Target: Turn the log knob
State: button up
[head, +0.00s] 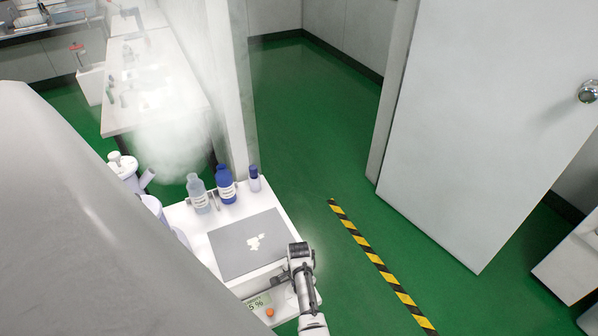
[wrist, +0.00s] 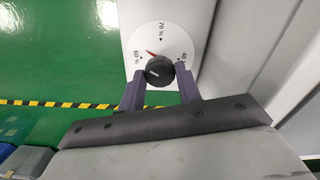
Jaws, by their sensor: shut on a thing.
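The knob (wrist: 159,72) is round and black with a light mark line, on a white dial plate in the wrist view. The dial (wrist: 160,40) carries printed percent labels, among them 60 % and 70 %, with a red pointer near the 60 % label. My gripper (wrist: 160,70) has its two dark fingers on either side of the knob and is shut on it. In the head view, my arm reaches to the front right corner of the white bench; the knob cannot be made out there.
A small display (head: 257,303) and an orange button (head: 269,312) sit at the bench front. A grey plate (head: 235,258) with pale pieces lies behind. Bottles, including a blue bottle (head: 226,184), stand at the back edge.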

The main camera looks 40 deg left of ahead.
jog(key=m, duration=1.2)
dwell(0.6)
jog(key=o, duration=1)
jog(key=shift+r, duration=0.15)
notch_tip(320, 180, up, 14)
jog(key=shift+f, duration=0.25)
